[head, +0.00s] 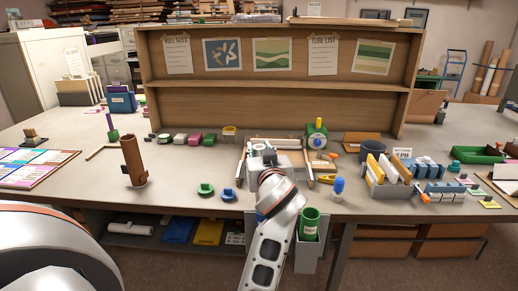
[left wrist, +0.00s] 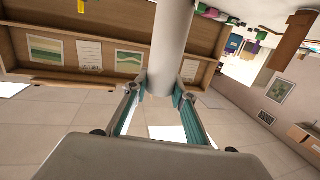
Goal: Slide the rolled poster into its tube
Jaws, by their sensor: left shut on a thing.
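The rolled poster (left wrist: 170,45) is a pale, smooth cylinder in the left wrist view. My left gripper (left wrist: 160,95) is shut on it, with a teal-padded finger on each side. In the head view my left gripper (head: 263,158) is over the middle of the bench, partly hidden by its own wrist; I cannot make out the poster clearly there. The brown tube (head: 133,160) stands upright on the left part of the bench, well left of the gripper. A brown tube-like shape also shows at the upper right in the left wrist view (left wrist: 291,40). My right gripper is not in view.
A wooden backboard (head: 290,95) with pinned sheets stands behind the work area. Coloured blocks (head: 195,139) and two green-and-blue pieces (head: 206,189) lie between tube and gripper. A file holder (head: 390,190) stands to the right. Bench around the tube's front is mostly clear.

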